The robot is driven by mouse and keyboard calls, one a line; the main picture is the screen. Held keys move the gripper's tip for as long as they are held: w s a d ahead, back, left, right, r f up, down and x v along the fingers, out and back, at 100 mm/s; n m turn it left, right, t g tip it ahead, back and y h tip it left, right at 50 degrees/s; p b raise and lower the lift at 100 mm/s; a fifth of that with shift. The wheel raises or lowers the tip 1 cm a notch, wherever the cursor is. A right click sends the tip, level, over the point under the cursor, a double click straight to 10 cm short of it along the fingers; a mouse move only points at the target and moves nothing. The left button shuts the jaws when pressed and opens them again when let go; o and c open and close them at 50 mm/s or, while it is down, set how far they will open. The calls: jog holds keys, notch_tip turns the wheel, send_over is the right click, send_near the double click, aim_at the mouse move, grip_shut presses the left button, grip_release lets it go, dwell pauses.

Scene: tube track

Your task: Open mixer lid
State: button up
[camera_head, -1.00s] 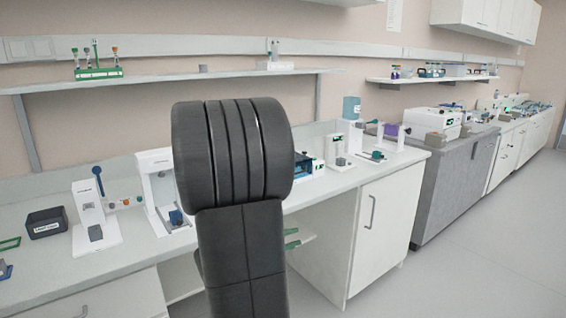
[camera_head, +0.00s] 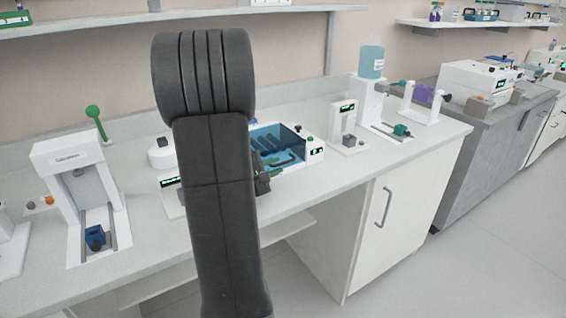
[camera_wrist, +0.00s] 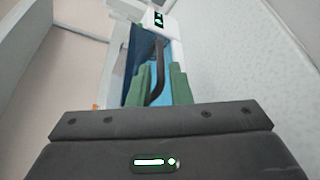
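The mixer is a white box (camera_head: 314,149) with a see-through blue lid (camera_head: 284,136) and a dark bar handle, on the bench right of my arm in the head view. The lid looks down. In the wrist view the blue lid (camera_wrist: 134,50) and the curved dark handle (camera_wrist: 159,62) are straight ahead. My gripper (camera_wrist: 160,78) has two green fingers, set apart, with the handle showing in the gap between them. I cannot tell whether they touch it. In the head view my arm hides most of the gripper, at the mixer's left front.
A white device with a blue block (camera_head: 95,237) stands to the left. A small white device (camera_head: 347,128) and a stand with a blue bottle (camera_head: 371,62) are right of the mixer. A shelf (camera_head: 180,18) runs above the bench. The floor (camera_head: 400,285) in front is clear.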

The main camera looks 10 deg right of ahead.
aim_at(281, 164)
jog(key=shift+x, duration=2.25)
grip_shut()
